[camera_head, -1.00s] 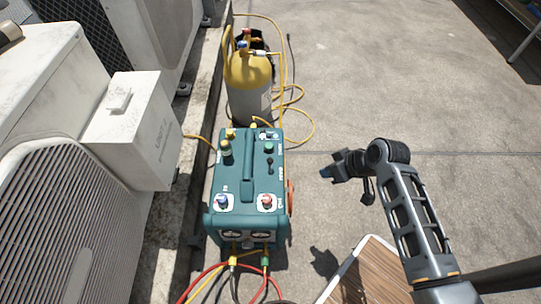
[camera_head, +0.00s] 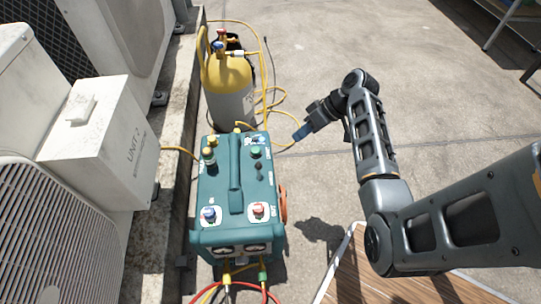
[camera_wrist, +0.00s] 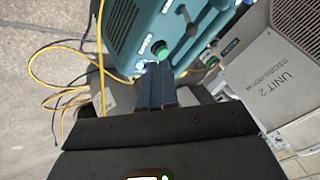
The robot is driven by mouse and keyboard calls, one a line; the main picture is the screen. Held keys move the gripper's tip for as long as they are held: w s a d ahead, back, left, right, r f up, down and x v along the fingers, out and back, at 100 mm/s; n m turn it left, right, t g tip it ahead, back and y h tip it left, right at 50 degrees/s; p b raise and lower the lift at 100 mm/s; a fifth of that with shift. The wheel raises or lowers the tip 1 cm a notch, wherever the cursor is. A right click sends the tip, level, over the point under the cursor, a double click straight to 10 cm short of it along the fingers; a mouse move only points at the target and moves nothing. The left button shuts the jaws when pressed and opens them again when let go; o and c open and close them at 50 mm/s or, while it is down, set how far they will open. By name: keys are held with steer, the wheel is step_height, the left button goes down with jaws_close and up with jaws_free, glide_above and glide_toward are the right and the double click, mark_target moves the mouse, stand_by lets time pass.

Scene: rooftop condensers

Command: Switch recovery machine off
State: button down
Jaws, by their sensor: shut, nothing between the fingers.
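The teal recovery machine (camera_head: 238,232) stands on the concrete. Its top has a blue knob (camera_head: 209,214), a red knob (camera_head: 258,210), a green knob (camera_head: 255,151) and a small dark toggle-like control (camera_head: 258,168); the toggle's position is too small to tell. My gripper (camera_head: 300,134) is shut and empty, in the air to the right of the machine's far end, not touching it. In the wrist view the shut fingers (camera_wrist: 157,88) point toward the machine (camera_wrist: 120,25).
A yellow-and-grey cylinder (camera_head: 232,85) with yellow hoses stands behind the machine. Condenser units, one marked UNIT 2 (camera_head: 135,150), line the left. A wooden-topped surface (camera_head: 350,280) is at bottom right. Open concrete lies to the right.

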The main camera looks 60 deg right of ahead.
mark_target(259, 171)
steer(key=b+x, duration=0.1)
steer(key=x, duration=0.2)
steer(key=a+b+x, duration=0.1)
steer(key=b+x, duration=0.1)
steer(key=x, duration=0.2)
steer(key=a+r+b+x, duration=0.1)
steer(key=x, duration=0.3)
steer(key=shift+w+f+b, duration=0.1)
steer(key=shift+f+b, duration=0.1)
steer(key=shift+b, duration=0.2)
steer(key=shift+w+a+r, duration=0.15)
steer(key=shift+w+a, duration=0.05)
steer(key=shift+a, duration=0.55)
